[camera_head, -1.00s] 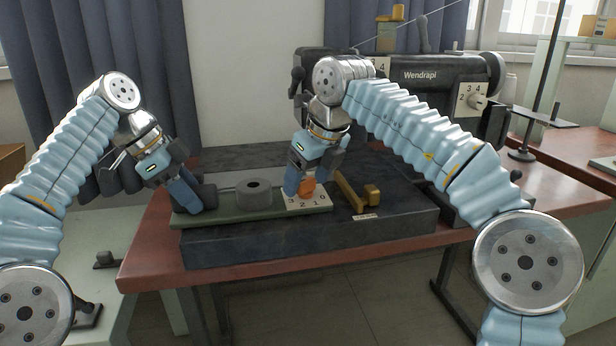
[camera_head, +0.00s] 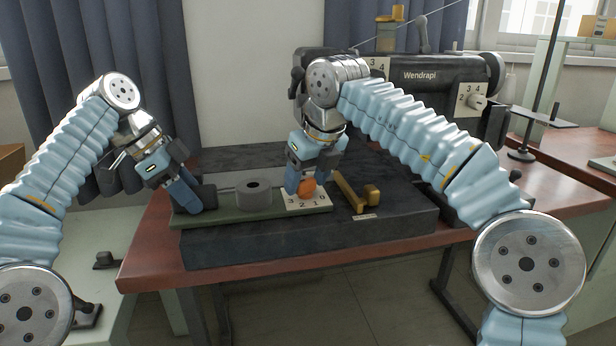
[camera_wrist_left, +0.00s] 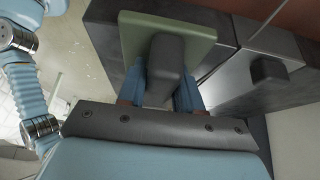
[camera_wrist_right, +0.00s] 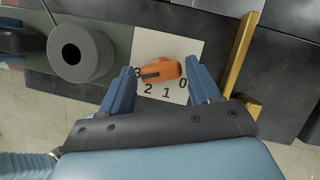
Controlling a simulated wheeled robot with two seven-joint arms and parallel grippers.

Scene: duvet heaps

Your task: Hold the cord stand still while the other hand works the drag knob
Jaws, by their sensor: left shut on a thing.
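The cord stand (camera_head: 228,222) is a long green base lying on a dark slab, with a dark grey block (camera_wrist_left: 165,68) at its left end. My left gripper (camera_head: 196,201) is shut on that block; its blue fingers lie along both sides in the left wrist view. The orange drag knob (camera_wrist_right: 160,71) sits on a white plate (camera_wrist_right: 172,93) marked 3, 2, 1, 0. Its dark stripe points toward the 3. My right gripper (camera_wrist_right: 162,75) is open above the plate, one finger on each side of the knob, with gaps visible on both sides.
A dark grey ring-shaped spool (camera_head: 254,193) sits mid-stand. A brass bracket (camera_head: 350,192) lies close to the right of the plate. The sewing machine (camera_head: 440,85) stands behind to the right. The slab (camera_head: 300,245) rests on a red-brown table (camera_head: 150,262).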

